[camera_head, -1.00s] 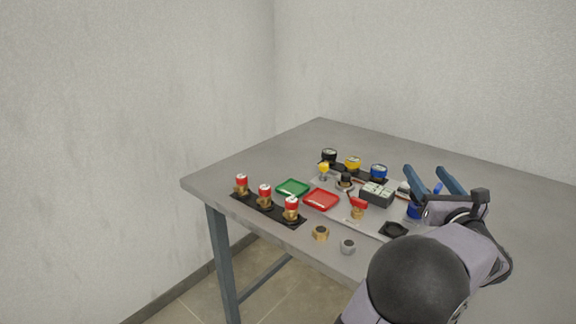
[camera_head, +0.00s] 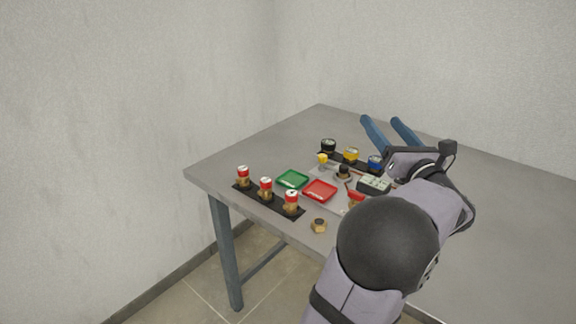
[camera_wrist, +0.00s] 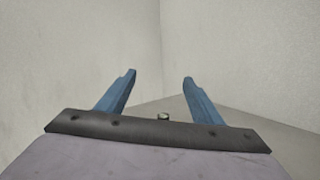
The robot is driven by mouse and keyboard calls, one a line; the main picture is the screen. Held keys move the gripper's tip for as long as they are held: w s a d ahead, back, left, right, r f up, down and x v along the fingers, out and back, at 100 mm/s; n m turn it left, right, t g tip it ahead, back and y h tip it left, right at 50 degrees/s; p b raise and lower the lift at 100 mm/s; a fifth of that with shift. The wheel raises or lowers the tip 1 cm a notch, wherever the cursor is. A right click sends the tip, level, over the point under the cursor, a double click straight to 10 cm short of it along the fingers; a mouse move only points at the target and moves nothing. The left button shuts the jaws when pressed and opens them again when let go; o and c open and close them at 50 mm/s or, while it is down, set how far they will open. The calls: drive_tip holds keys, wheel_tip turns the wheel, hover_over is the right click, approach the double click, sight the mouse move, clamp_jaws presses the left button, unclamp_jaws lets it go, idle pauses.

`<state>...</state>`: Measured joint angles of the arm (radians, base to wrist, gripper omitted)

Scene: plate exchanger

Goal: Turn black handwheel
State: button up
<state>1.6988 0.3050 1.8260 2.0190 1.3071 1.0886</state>
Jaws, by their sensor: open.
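A small black round knob (camera_head: 344,170), which looks like the black handwheel, sits on a light round base in the middle of the table's equipment. My gripper (camera_head: 380,120) is open and empty, its two blue fingers raised above the table behind and to the right of the knob. In the wrist view the open fingers (camera_wrist: 160,77) point toward the bare walls, with nothing between them. Only a small dark round top (camera_wrist: 164,116) shows there above the gripper's black bar; I cannot tell what it is. My arm hides the right part of the equipment.
Behind the knob stand black (camera_head: 328,146), yellow (camera_head: 351,155) and blue (camera_head: 375,162) cans. A yellow valve (camera_head: 322,159), grey block (camera_head: 374,184), green tray (camera_head: 293,180) and red tray (camera_head: 320,191) are close by. Red-topped brass parts stand on a black strip (camera_head: 250,198). The table's far left is clear.

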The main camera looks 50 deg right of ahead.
drive_tip(key=w+a+f+n+y, duration=0.2)
drive_tip(key=w+a+f, duration=0.1)
drive_tip(key=w+a, duration=0.1)
drive_tip(key=w+a+f+n+y+b, duration=0.1)
drive_tip(key=w+a+f+n+y, duration=0.2)
drive_tip(key=w, duration=0.3)
drive_tip(key=w+a+f+n+y+b, duration=0.1)
drive_tip(key=w+a+f+n+y, duration=0.1)
drive_tip(key=w+a, duration=0.4)
wheel_tip(320, 180, down, 2)
drive_tip(key=shift+f+y, duration=0.1)
drive_tip(key=shift+y, duration=0.6)
drive_tip(key=shift+w+a+f+n+g+y, duration=0.3)
drive_tip(key=shift+w+a+f+n+y, duration=0.2)
drive_tip(key=shift+a+n, duration=0.15)
